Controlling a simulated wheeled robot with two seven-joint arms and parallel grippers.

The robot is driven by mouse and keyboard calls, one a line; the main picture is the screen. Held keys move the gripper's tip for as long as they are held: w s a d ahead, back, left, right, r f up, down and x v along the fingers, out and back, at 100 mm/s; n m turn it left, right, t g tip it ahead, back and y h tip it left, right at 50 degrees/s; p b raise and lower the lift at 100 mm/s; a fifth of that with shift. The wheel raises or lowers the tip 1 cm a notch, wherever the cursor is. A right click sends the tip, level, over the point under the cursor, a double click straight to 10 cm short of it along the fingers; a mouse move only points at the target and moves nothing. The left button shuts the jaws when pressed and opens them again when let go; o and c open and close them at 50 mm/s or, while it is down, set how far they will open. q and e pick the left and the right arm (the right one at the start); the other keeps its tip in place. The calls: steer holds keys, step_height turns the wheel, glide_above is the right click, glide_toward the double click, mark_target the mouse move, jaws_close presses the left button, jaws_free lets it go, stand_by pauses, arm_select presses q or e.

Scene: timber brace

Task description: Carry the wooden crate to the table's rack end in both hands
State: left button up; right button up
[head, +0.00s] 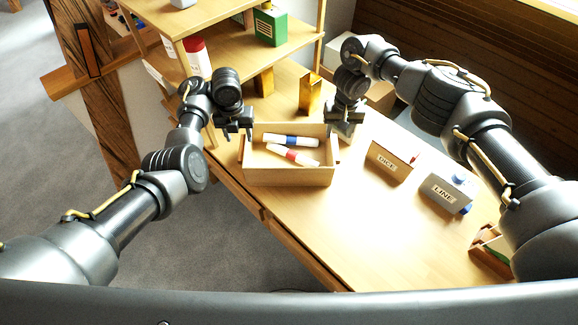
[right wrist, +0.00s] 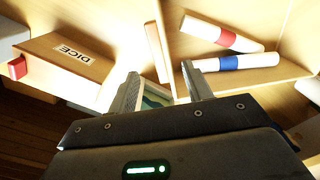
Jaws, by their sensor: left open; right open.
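The wooden crate (head: 289,177) is an open, light wood box on the table (head: 365,235). Two markers lie inside it, one blue-banded (head: 290,141) and one red-banded (head: 292,155). My left gripper (head: 236,134) is open at the crate's left end, close to its rim. My right gripper (head: 340,137) is open at the crate's right end. In the right wrist view, the right gripper's fingers (right wrist: 160,82) are apart near a wooden strip (right wrist: 153,52) at the crate's end. I cannot tell whether either gripper touches the crate. The wooden rack (head: 235,50) stands at the table's far end.
Gold blocks (head: 311,94) stand behind the crate. A DICE box (head: 389,162) and a LINE box (head: 447,192) stand to its right. A red-capped bottle (head: 196,58) and a green box (head: 270,26) are on the rack. The table's front middle is clear.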

steer(key=shift+d+r, duration=0.1)
steer(key=shift+r, duration=1.45)
arm_select(q)
step_height(320, 180, up, 9)
steer(key=p, duration=0.6)
arm_select(e)
step_height(320, 180, up, 6)
steer(key=shift+r, duration=0.25)
